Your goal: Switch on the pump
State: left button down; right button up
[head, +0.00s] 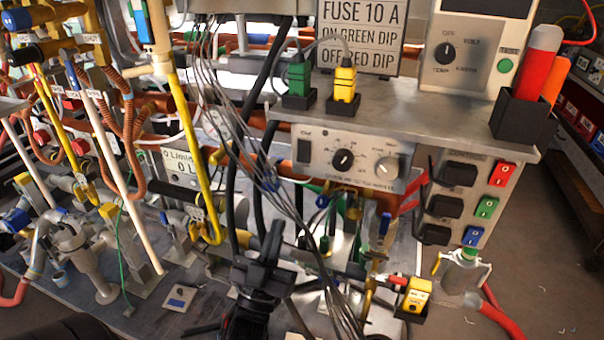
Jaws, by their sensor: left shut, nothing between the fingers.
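My left gripper (271,240) is black and reaches up from the bottom centre, in front of the bench. Its fingers are together with nothing seen between them, and it appears apart from every switch. On the right, a grey control panel carries a red rocker switch (503,174), a green one (487,207) and a blue one (473,236) in a column. A yellow switch box (417,294) sits low, right of my gripper. A grey metal body (462,275) with a red hose stands beside it. I cannot tell which switch belongs to the pump. My right gripper is not seen.
Thin grey cables (270,180) and black hoses hang just above and behind my gripper. A metal shelf (420,120) with a knob panel (345,160) overhangs the pipework. Pipes, valves and a yellow rod (197,150) crowd the left. Open floor (550,270) shows at right.

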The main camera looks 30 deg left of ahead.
pick_arm(q)
send_near(303, 155)
notch_tip(303, 155, up, 4)
jog(key=w, duration=0.3)
jog(key=shift+w+a+f+b, duration=0.2)
jog(key=shift+w+a+b, duration=0.05)
jog(key=shift+a+b, duration=0.15)
jog(key=shift+w+a, duration=0.1)
jog(key=shift+w, duration=0.3)
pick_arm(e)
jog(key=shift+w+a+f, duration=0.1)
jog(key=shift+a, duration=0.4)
